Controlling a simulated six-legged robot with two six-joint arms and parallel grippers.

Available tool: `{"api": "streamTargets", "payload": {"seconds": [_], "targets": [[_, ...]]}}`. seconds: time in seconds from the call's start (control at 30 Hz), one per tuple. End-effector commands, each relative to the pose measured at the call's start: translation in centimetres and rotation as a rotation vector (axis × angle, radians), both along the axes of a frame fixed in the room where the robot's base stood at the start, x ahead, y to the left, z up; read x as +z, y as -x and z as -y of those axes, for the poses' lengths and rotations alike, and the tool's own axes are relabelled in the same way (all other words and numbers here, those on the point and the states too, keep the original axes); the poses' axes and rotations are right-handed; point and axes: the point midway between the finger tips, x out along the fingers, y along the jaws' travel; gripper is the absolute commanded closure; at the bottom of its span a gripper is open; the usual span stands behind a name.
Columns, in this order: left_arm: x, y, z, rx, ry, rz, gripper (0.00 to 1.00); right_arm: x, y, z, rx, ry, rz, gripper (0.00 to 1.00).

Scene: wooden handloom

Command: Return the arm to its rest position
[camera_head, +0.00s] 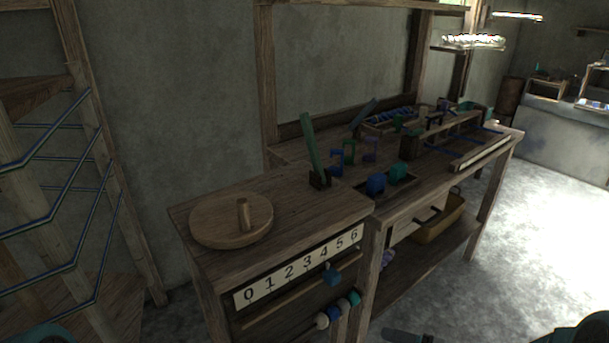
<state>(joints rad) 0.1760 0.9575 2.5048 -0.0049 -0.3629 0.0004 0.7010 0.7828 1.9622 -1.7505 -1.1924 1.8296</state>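At the bottom left corner only a teal piece of my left arm shows; its gripper is out of view. At the bottom right a teal piece of my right arm shows, and a dark grey part (405,336) at the bottom edge may belong to my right gripper. It is cut off, so its fingers cannot be made out. The wooden bench of the handloom (290,190) stands ahead, apart from the visible arm parts. On its near end lie a round wooden disc with a peg (230,222) and a number strip (300,266) on the front.
A green lever (312,150) stands upright on the bench. Blue (376,184) and green (398,172) blocks sit in a tray. A yellowish bin (438,220) is on the lower shelf. Floor at right is clear.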

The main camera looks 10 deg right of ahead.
Motion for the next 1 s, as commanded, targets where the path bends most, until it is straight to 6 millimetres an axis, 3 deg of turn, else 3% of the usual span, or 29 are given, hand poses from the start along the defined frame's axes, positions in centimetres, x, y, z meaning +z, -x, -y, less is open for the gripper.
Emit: {"api": "streamTargets", "payload": {"seconds": [0.13,0.2,0.33,0.43,0.6,0.7,0.9,1.0], "targets": [[0.0,0.0,0.0,0.0,0.0,0.0,0.49,0.7,-0.2,-6.4,0.12,-0.044,-0.006,0.34],[0.0,0.0,0.0,0.0,0.0,0.0,0.49,0.5,-0.4,-10.6,0.106,-0.095,-0.074,0.34],[0.0,0.0,0.0,0.0,0.0,0.0,0.49,-2.3,-0.6,-14.8,-0.005,-0.011,-0.156,0.34],[0.0,0.0,0.0,0.0,0.0,0.0,0.49,-5.8,0.9,-16.7,-0.067,0.158,-0.222,0.34],[0.0,0.0,0.0,0.0,0.0,0.0,0.49,-12.6,7.6,-16.5,-0.033,0.562,-0.377,0.34],[0.0,0.0,0.0,0.0,0.0,0.0,0.49,-14.9,12.0,-15.1,0.058,0.745,-0.459,0.34],[0.0,0.0,0.0,0.0,0.0,0.0,0.49,-16.4,17.9,-13.3,0.287,0.946,-0.517,0.34],[0.0,0.0,0.0,0.0,0.0,0.0,0.49,-16.5,18.9,-13.2,0.429,1.005,-0.441,0.34]]}}
